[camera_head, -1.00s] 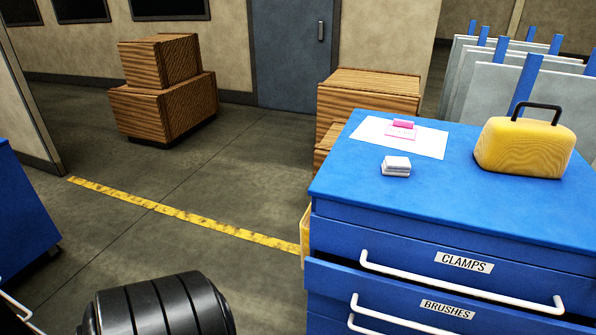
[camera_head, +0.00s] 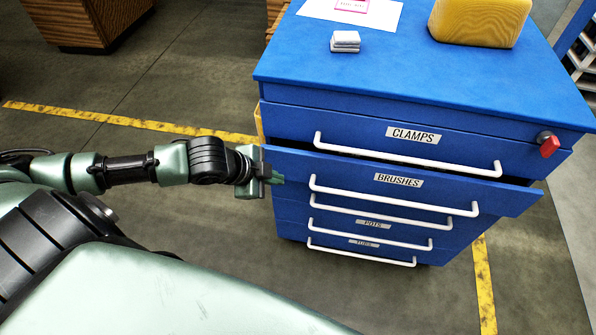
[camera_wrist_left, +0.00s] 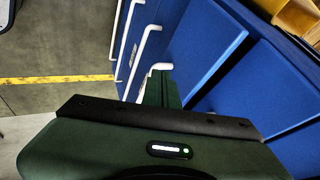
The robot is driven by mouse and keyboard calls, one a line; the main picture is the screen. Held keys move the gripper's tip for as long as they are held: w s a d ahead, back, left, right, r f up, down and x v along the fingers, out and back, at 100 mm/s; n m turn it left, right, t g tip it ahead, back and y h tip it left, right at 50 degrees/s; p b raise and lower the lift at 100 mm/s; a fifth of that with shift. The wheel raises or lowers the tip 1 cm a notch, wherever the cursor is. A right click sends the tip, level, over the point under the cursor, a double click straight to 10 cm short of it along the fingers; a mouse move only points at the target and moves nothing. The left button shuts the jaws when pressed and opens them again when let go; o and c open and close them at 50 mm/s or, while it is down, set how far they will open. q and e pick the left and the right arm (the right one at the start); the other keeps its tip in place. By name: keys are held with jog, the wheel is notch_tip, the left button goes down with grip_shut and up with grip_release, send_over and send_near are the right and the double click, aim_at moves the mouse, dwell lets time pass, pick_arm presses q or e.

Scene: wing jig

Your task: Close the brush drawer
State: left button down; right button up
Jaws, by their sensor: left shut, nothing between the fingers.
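The brush drawer (camera_head: 400,181), labelled BRUSHES, sticks out of the blue cabinet below the CLAMPS drawer (camera_head: 410,136). A dark gap shows above its front. Its white bar handle (camera_head: 392,199) runs across the front. My left gripper (camera_head: 277,180) is shut and empty at the left end of the drawer front; I cannot tell whether it touches. In the left wrist view, the gripper's fingers (camera_wrist_left: 160,90) point toward the cabinet's white handles and blue side. My right gripper is not in view.
A red knob (camera_head: 548,145) sits at the cabinet's upper right. A yellow floor line (camera_head: 120,119) runs behind my arm. The floor right of the cabinet is clear.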

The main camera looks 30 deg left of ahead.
aim_at(301, 161)
pick_arm(q)
jog(key=w+f, duration=0.2)
jog(key=w, duration=0.1)
jog(key=w+f, duration=0.3)
jog(key=w+d+f+p, duration=0.1)
jog(key=w+f, duration=0.1)
jog(key=w, duration=0.1)
jog(key=shift+w+f, duration=0.1)
jog(key=shift+f, duration=0.2)
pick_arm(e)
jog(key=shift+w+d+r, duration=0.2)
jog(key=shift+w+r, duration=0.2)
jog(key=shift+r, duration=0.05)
pick_arm(q)
jog(key=w, duration=0.2)
jog(key=w+a+b, duration=0.1)
jog(key=w, duration=0.1)
jog(key=shift+b, duration=0.3)
jog(key=shift+w+a, duration=0.2)
jog(key=shift+w, duration=0.05)
jog(key=shift+r, duration=0.2)
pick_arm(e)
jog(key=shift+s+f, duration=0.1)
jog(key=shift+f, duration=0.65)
